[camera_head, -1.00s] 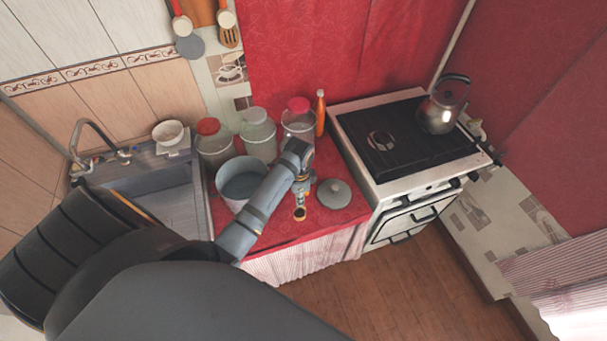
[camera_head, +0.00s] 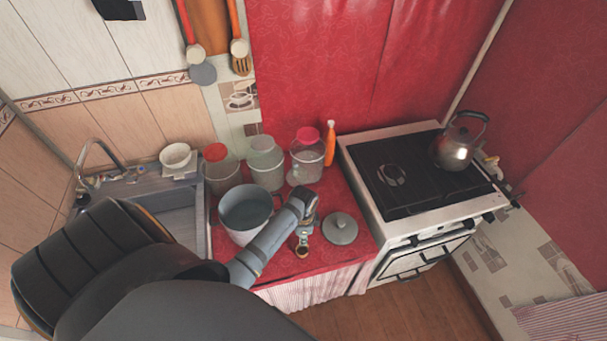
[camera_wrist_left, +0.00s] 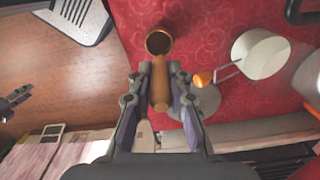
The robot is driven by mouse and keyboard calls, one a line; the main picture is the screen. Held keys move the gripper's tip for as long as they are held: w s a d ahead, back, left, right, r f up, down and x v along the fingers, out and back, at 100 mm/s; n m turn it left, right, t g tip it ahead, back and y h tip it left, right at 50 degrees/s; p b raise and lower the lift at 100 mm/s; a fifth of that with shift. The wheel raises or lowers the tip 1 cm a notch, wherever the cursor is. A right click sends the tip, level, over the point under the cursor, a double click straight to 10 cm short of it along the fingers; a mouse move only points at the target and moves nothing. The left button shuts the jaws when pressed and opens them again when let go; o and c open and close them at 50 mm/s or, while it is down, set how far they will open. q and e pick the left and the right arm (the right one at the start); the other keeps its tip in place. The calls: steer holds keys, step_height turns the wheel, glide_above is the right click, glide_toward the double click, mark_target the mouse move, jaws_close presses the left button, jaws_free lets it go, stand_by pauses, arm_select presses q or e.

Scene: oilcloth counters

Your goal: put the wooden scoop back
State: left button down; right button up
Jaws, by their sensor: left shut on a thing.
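My left gripper (camera_head: 306,222) is over the red counter, between the grey pot and the grey lid. It is shut on the wooden scoop (camera_head: 302,250). In the left wrist view the scoop's brown handle (camera_wrist_left: 160,88) runs between the two fingers (camera_wrist_left: 160,76), and its round dark bowl (camera_wrist_left: 158,41) points away from the wrist over the red cloth. I cannot tell whether the scoop touches the counter. A dark jaw-like shape at the left edge of the wrist view, seemingly my right gripper (camera_wrist_left: 14,102), is too small to read.
The grey pot (camera_head: 246,211) stands left of the gripper, the lid (camera_head: 340,229) right. Behind stand several jars (camera_head: 265,165) and an orange bottle (camera_head: 330,145). The sink (camera_head: 178,224) is left; the stove (camera_head: 410,178) with a kettle (camera_head: 456,143) is right. Little counter is bare.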

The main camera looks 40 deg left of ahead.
arm_select(q)
steer(key=c, duration=1.5)
jaws_free()
steer(key=shift+f, duration=0.15)
steer(key=shift+c, duration=0.2)
steer(key=shift+o, duration=1.2)
steer(key=shift+w+a, duration=0.1)
steer(key=shift+w+f, duration=0.1)
steer(key=shift+r, duration=0.2)
step_height(320, 180, up, 12)
steer(key=shift+r+b, duration=0.1)
steer(key=shift+b, duration=0.85)
arm_select(e)
steer(key=shift+s+f, duration=1.05)
steer(key=shift+s, duration=0.15)
